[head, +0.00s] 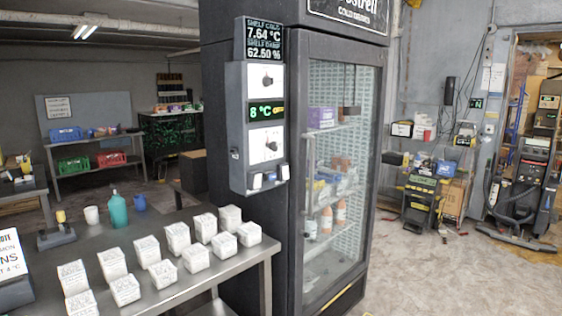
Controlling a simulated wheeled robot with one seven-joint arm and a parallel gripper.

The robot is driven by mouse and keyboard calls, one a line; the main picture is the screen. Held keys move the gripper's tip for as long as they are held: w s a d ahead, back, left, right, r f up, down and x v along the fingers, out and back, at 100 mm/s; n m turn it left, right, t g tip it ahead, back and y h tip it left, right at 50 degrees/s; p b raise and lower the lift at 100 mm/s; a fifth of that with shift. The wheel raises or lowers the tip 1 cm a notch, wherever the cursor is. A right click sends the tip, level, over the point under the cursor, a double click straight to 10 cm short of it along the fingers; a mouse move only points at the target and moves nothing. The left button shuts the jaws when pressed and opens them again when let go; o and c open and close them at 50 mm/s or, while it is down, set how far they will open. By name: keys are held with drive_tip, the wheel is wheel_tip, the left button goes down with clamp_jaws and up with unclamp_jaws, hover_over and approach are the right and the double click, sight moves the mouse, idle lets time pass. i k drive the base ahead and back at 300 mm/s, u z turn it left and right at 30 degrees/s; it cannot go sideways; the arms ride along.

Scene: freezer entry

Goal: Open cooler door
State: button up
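The cooler (240,130) is a tall dark cabinet in the middle of the head view. Its glass door (338,170) faces right and has a dark frame. The door looks shut. A vertical handle (308,180) runs along the left side of the door. Bottles and boxes on shelves show through the glass. A control panel (265,125) with knobs and lit displays is on the cooler's left face. My gripper is not in view.
A metal table (200,287) with several white boxes (178,237) stands left of the cooler, close to it. Open concrete floor (440,280) lies to the right. A floor machine (525,175) and shelves stand at the back right.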

sight(306, 44)
drive_tip(key=u, duration=0.55)
drive_tip(key=i, duration=0.8)
drive_tip(key=u, duration=0.4)
